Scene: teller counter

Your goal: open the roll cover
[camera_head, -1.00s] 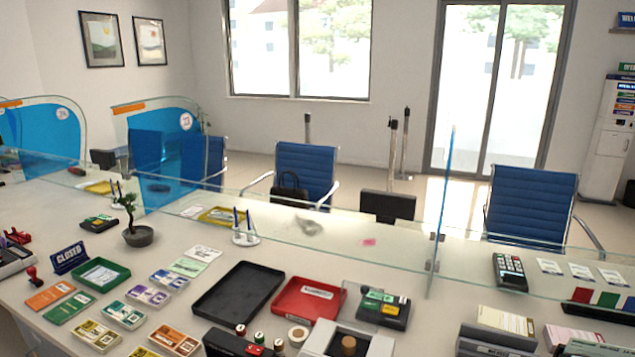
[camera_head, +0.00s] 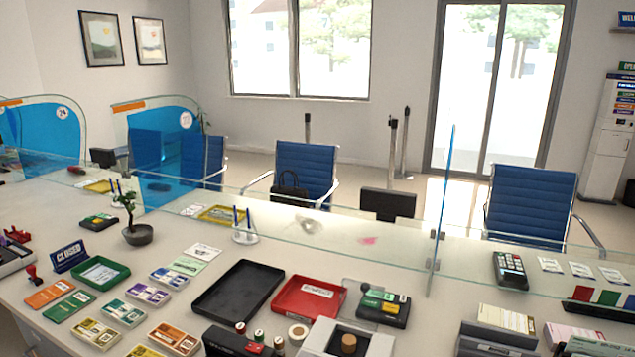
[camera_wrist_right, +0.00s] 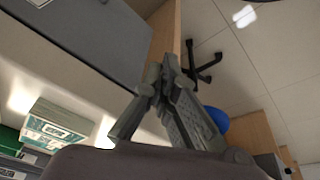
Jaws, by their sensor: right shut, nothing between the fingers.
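No part is clearly recognisable as the roll cover. A light grey-white box (camera_head: 322,340) with a brown round knob (camera_head: 348,344) stands at the bottom edge of the head view, partly cut off; I cannot tell whether it carries the cover. My right gripper (camera_wrist_right: 164,72) shows only in the right wrist view. Its fingers are shut with nothing between them, beside a wooden edge and a grey panel (camera_wrist_right: 90,45). The grey-white box is not recognisable in that view. My left gripper is not in view.
A black tray (camera_head: 238,291), a red tray (camera_head: 309,298) and a black device with coloured keys (camera_head: 383,307) lie on the counter near the box. A glass screen (camera_head: 444,210) stands at the back. Card stacks (camera_head: 175,338) lie to the left. A blue round thing (camera_wrist_right: 218,119) shows beyond the gripper.

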